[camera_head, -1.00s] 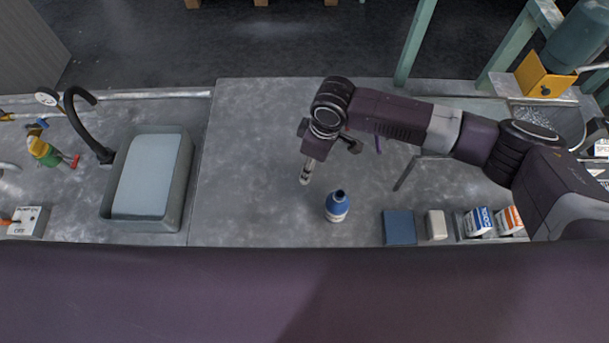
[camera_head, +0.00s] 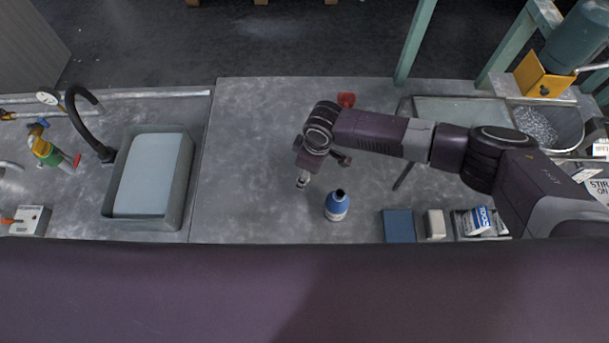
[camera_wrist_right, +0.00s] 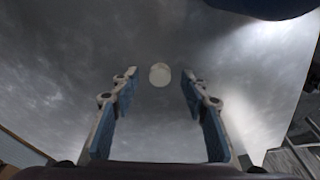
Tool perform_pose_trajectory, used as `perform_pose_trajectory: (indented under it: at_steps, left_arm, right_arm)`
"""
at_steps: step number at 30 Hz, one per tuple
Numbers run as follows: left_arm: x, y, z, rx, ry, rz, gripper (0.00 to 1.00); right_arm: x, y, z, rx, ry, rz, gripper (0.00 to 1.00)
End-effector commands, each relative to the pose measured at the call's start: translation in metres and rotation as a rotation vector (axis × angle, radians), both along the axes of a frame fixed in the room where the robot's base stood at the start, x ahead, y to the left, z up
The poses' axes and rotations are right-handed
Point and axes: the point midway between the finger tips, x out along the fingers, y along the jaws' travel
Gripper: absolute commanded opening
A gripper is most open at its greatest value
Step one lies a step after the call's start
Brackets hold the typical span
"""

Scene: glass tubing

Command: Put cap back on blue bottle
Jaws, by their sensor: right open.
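The blue bottle (camera_head: 336,208) stands upright on the grey worktop, with a dark top and a pale band low down. In the right wrist view, a dark blue rounded shape (camera_wrist_right: 268,7) at the top right looks like part of it. A small pale round disc (camera_wrist_right: 160,74), which looks like the cap, shows between my fingers in that view. My right gripper (camera_head: 303,178) points down, just left of the bottle, with its fingers apart on both sides of the disc and not touching it. My left gripper is in neither view.
A grey basin (camera_head: 184,190) and black tap (camera_head: 84,122) are at left. A blue block (camera_head: 398,227), a pale block (camera_head: 436,224) and a blue-white carton (camera_head: 478,220) stand right of the bottle. A red object (camera_head: 346,99) lies behind my arm. The worktop's left middle is clear.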

Motion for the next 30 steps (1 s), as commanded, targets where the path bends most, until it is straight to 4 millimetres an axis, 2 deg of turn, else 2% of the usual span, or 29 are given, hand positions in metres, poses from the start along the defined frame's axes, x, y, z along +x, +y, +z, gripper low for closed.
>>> perform_pose_trajectory:
  at_steps: [3, 13, 21, 30]
  left_arm:
    - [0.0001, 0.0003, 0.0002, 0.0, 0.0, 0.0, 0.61]
    - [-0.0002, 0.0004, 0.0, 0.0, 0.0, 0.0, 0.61]
    - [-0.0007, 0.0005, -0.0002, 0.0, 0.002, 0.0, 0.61]
    - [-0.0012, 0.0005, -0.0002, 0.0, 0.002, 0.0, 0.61]
  right_arm:
    - [0.0005, 0.0008, -0.0063, 0.0, 0.0, 0.0, 0.41]
    - [0.0005, 0.0008, -0.0068, 0.0, 0.0, 0.0, 0.41]
    - [0.0004, 0.0007, -0.0068, 0.0, 0.0, 0.0, 0.14]
    - [0.0005, 0.0006, -0.0064, 0.0, 0.0, 0.0, 0.13]
